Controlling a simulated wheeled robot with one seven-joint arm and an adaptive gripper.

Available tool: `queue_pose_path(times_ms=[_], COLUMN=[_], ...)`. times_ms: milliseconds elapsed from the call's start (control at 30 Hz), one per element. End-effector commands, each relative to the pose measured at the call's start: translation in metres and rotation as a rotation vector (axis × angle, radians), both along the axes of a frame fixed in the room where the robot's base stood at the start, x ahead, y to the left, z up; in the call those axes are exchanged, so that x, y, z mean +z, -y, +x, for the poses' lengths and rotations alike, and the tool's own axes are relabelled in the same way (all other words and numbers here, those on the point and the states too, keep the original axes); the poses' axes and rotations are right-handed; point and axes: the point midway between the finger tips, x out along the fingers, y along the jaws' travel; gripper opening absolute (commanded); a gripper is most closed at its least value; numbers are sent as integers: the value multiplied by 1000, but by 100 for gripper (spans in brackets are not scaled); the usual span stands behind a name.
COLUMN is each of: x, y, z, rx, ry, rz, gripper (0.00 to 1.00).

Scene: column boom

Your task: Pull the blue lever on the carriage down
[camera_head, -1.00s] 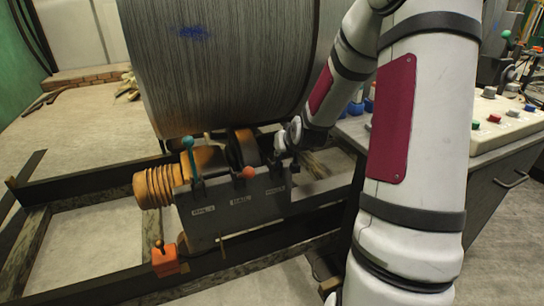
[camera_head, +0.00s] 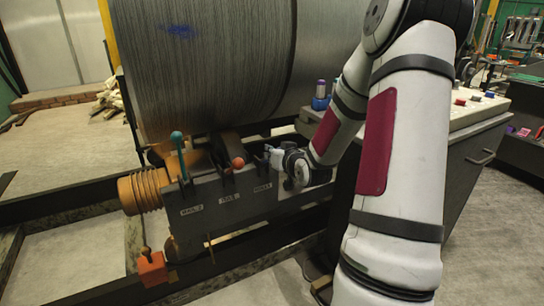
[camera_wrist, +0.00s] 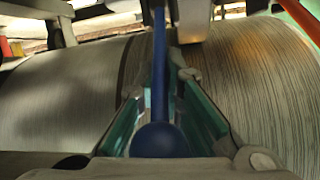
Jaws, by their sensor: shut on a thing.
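The carriage (camera_head: 225,205) is a dark grey box with labelled lever stations, in front of the big drum. My gripper (camera_head: 273,155) is at its right end, above the rightmost label. In the wrist view the blue lever (camera_wrist: 160,75) has a thin rod and a round blue ball knob (camera_wrist: 158,140). The knob lies between the two teal-padded fingers of my gripper (camera_wrist: 160,115), which is shut on it. In the head view the blue lever is mostly hidden by my gripper. A teal-knobbed lever (camera_head: 178,140) stands upright at the left, and an orange-red-knobbed lever (camera_head: 238,163) is in the middle.
A large wire-wound drum (camera_head: 205,70) rises close behind the levers. An orange box with a small lever (camera_head: 152,268) sits low at the front left. A grey control desk (camera_head: 455,165) with coloured buttons stands at the right, close to my arm.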

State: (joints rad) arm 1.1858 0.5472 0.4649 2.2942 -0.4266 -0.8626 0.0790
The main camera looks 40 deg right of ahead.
Motion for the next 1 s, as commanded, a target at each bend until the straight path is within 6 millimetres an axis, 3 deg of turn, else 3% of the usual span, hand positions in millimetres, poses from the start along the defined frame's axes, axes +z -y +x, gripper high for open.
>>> queue_pose_path(times_ms=[367,400,467,800,1000], x=[-4,-4,-3,-1,6], y=[0,0,1,-1,-8], z=[-2,-2,-2,-3,-25], rx=[-4,-4,-4,-2,-4], ry=[-5,-5,-5,-2,-2], rz=[4,4,4,1,1], gripper=[0,17,30,30,30])
